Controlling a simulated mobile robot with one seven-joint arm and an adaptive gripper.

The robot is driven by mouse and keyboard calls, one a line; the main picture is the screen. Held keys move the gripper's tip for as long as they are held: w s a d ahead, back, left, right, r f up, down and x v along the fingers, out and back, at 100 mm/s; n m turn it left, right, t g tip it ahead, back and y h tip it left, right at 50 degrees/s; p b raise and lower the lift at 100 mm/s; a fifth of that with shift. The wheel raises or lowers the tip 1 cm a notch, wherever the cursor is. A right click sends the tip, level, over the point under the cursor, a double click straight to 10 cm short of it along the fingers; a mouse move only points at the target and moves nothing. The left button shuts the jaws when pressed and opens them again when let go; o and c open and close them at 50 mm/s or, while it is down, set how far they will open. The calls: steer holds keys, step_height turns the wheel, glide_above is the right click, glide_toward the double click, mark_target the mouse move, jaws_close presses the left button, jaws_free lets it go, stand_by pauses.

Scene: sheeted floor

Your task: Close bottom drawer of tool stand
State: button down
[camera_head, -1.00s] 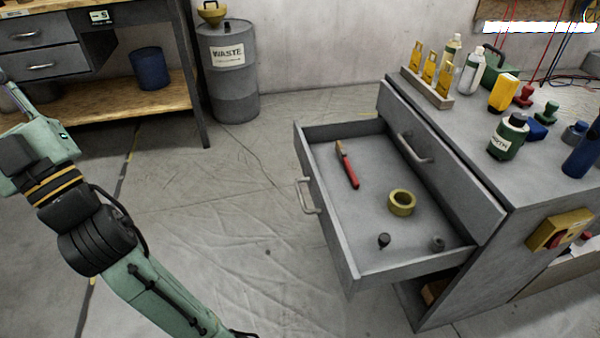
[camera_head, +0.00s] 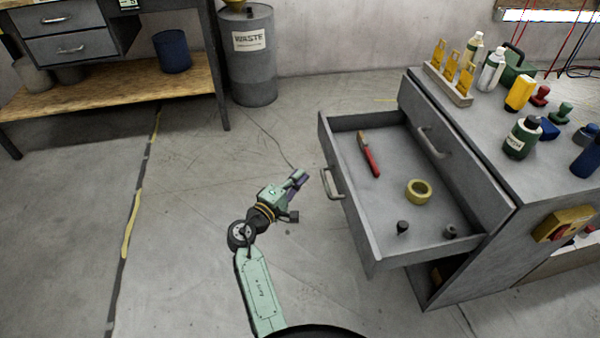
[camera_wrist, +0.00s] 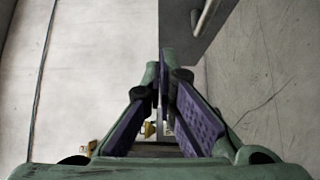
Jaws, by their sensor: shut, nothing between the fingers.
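The grey tool stand (camera_head: 475,280) stands at the right in the head view. Its bottom drawer (camera_head: 348,225) is pulled far out toward the left, and its front carries a metal bar handle (camera_head: 332,184). The drawer holds a red-handled tool (camera_head: 369,155), a yellow tape roll (camera_head: 418,191) and two small dark pieces. My gripper (camera_head: 301,176) is shut and empty, just left of the handle and apart from it. In the wrist view, the purple-padded fingers (camera_wrist: 163,68) meet, with a grey drawer panel (camera_wrist: 178,22) and bar handle (camera_wrist: 204,20) beyond them.
The upper drawer (camera_head: 450,150) looks shut or nearly so. Bottles and stamps crowd the stand's top. A waste drum (camera_head: 250,75) and a workbench (camera_head: 110,95) stand at the back left. The floor (camera_head: 190,200) left of the drawer is clear.

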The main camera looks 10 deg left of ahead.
steer(key=p, duration=0.1)
glide_toward(334, 152)
steer(key=w+a, duration=0.2)
steer(key=w, duration=0.2)
steer(key=shift+w+d+r+p, duration=0.1)
steer(key=shift+w+d+p, duration=0.1)
steer(key=shift+d, duration=0.45)
steer(key=shift+w+d+r+p, duration=0.1)
steer(key=shift+d+p, duration=0.15)
steer(key=shift+d, duration=0.4)
steer(key=shift+w+d+p, duration=0.1)
steer(key=shift+d+p, duration=0.1)
steer(key=shift+d, duration=0.45)
steer(key=shift+w+d, duration=0.15)
steer(key=shift+d, duration=0.35)
steer(key=w+d, duration=0.3)
steer(key=d, duration=0.6)
steer(key=w+d+b, duration=0.1)
steer(key=w+d, duration=0.2)
steer(key=d, duration=0.6)
steer(key=w+d+b, duration=0.1)
steer(key=w+d, duration=0.2)
steer(key=d, duration=0.7)
steer(key=shift+w+d, duration=0.1)
steer(key=shift+d, duration=0.05)
steer(key=shift+r, duration=0.1)
